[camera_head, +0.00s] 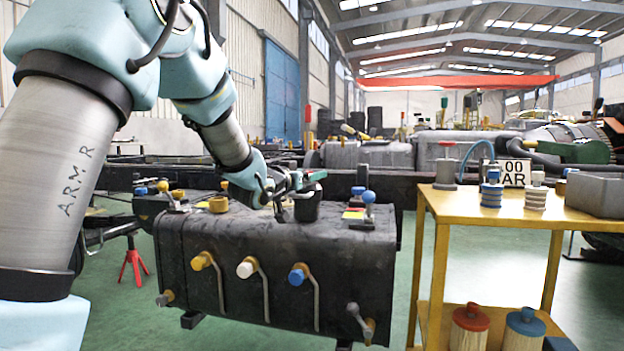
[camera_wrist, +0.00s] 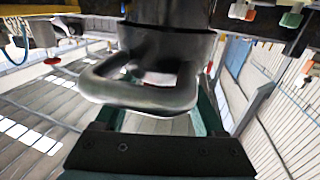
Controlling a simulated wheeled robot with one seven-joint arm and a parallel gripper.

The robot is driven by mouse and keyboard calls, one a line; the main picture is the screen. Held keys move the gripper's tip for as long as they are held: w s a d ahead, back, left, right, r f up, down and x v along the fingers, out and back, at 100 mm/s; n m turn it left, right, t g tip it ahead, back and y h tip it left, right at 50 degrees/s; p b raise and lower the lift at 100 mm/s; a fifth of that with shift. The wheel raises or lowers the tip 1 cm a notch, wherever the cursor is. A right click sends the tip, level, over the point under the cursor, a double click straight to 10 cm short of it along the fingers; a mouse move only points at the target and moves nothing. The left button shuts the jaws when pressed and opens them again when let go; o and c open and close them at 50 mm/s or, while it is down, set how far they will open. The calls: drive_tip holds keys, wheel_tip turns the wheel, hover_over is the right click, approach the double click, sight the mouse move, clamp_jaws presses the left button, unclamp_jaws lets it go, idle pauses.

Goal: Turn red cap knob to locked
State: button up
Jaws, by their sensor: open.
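A large dark tank (camera_head: 255,245) carries several knobs. On its front are a yellow knob (camera_head: 202,260), a white knob (camera_head: 247,267) and a blue knob (camera_head: 297,274), each by a bent rod. On its top stands a black cylindrical cap (camera_head: 307,206). My gripper (camera_head: 298,188) is at this cap, reaching in from the left. In the wrist view my gripper (camera_wrist: 158,106) is open, with a grey looped handle (camera_wrist: 135,92) in front of and partly between its fingers. I cannot make out a red cap knob on the tank; the gripper may hide part of the top.
A yellow table (camera_head: 450,203) stands right of the tank, with a grey bin (camera_head: 597,194) and small parts on it. Red-topped (camera_head: 470,318) and blue-topped (camera_head: 524,320) canisters sit below. A red stand (camera_head: 132,260) is at left. Green floor is clear between.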

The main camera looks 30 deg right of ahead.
drive_tip(key=shift+x, duration=1.2)
clamp_jaws()
